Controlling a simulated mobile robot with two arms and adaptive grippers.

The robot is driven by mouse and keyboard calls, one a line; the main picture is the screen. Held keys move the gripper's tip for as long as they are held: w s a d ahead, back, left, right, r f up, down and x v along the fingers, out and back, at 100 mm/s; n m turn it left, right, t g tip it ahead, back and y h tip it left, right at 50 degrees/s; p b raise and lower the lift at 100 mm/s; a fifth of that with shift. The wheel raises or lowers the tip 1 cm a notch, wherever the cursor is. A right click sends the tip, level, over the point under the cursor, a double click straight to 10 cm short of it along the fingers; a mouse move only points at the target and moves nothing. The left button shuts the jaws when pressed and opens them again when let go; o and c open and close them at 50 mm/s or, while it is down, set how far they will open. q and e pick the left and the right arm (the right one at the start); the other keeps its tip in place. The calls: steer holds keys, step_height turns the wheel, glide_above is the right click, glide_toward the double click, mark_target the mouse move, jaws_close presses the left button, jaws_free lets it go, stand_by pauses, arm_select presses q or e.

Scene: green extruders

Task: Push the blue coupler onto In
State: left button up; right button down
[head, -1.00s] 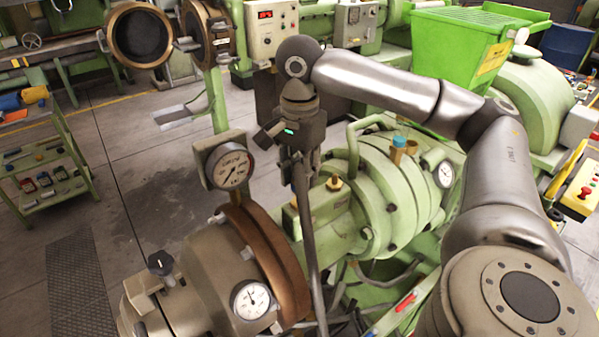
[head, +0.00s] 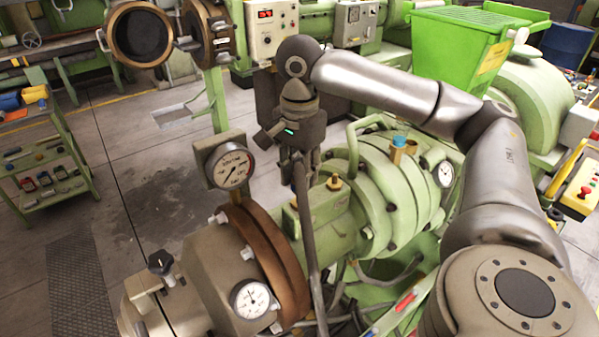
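A small blue-topped brass fitting (head: 399,143) stands upright on the top of the green extruder barrel (head: 400,205). It is the only blue coupler-like part I can make out on the machine. No "In" label is readable. My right arm comes in from the right and reaches across above the machine. My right gripper (head: 301,165) points down, left of the blue-topped fitting and apart from it. A dark hose or rod (head: 308,235) runs down from its fingertips; I cannot tell whether they grip it or it passes behind. My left gripper is not in view.
A dial gauge (head: 230,165) stands left of my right gripper, with a second gauge (head: 252,299) below and a third (head: 445,174) to the right. A brass plug (head: 334,182) and a green curved handle (head: 355,150) rise from the machine. Open floor (head: 150,200) lies left.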

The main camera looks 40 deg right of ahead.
steer(key=shift+f, duration=0.15)
steer(key=shift+f, duration=0.5)
steer(key=shift+f, duration=0.2)
stand_by(0.3)
steer(key=shift+f, duration=0.35)
steer(key=shift+f, duration=0.1)
stand_by(0.3)
steer(key=c, duration=1.1)
jaws_free()
steer(key=shift+o, duration=0.2)
